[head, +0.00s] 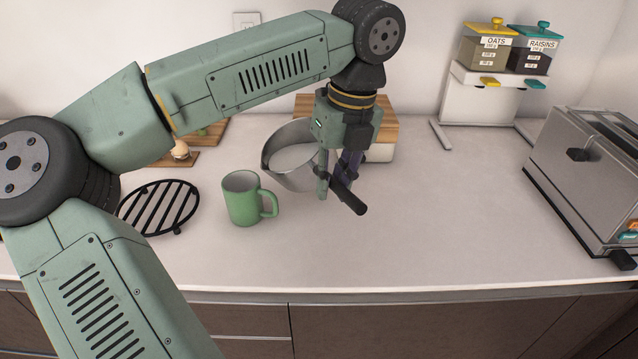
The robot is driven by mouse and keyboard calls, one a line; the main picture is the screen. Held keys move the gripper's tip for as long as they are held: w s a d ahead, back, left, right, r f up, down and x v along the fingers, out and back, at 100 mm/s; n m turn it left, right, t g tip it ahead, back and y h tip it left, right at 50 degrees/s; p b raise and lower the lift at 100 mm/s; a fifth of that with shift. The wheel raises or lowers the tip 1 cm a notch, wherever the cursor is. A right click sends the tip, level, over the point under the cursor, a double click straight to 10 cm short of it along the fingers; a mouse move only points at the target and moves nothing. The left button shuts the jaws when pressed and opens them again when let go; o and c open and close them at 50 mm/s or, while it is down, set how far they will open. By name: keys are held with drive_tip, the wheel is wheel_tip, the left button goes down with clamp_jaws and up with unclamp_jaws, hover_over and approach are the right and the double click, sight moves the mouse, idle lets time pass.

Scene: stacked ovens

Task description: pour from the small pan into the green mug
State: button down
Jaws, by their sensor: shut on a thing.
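The small pan (290,160) is grey metal with a pouring lip on its left side and a black handle (347,197) pointing toward the front right. My gripper (336,188) is shut on the pan's handle, close to the pan body. The pan looks roughly upright, with only a slight tilt at most; whether it touches the counter is hard to tell. Its contents cannot be made out clearly. The green mug (241,200) stands upright on the counter, left of and nearer than the pan, with its handle to the right. The inside bottom of the mug is hidden.
A black trivet (158,207) lies left of the mug. A wooden-topped box (384,128) stands behind my gripper. A dispenser with oats and raisins (490,95) is at the back right, and a toaster (590,170) at the right. The counter between gripper and toaster is clear.

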drive_tip(key=shift+w+d, duration=0.15)
drive_tip(key=shift+d, duration=0.25)
drive_tip(key=shift+s+a+r+h+b, duration=0.25)
drive_tip(key=shift+s+a, duration=0.1)
drive_tip(key=shift+a, duration=0.4)
drive_tip(key=shift+s+a+r+h+b, duration=0.15)
drive_tip(key=shift+s+a+r+b, duration=0.15)
drive_tip(key=shift+a, duration=0.45)
drive_tip(key=shift+s+a, duration=0.1)
drive_tip(key=shift+a, duration=0.05)
drive_tip(key=shift+s+a+r+t+h, duration=0.1)
drive_tip(key=shift+a+r+t+h, duration=0.15)
drive_tip(key=shift+t+h, duration=0.05)
drive_tip(key=shift+b, duration=0.45)
drive_tip(key=shift+a+r+h, duration=0.15)
drive_tip(key=shift+r+h, duration=0.05)
drive_tip(key=shift+h, duration=0.1)
drive_tip(key=shift+s+a+r+t+h+b, duration=0.2)
drive_tip(key=shift+a+r+t+h+b, duration=0.25)
drive_tip(key=shift+h+b, duration=0.6)
idle(3.9)
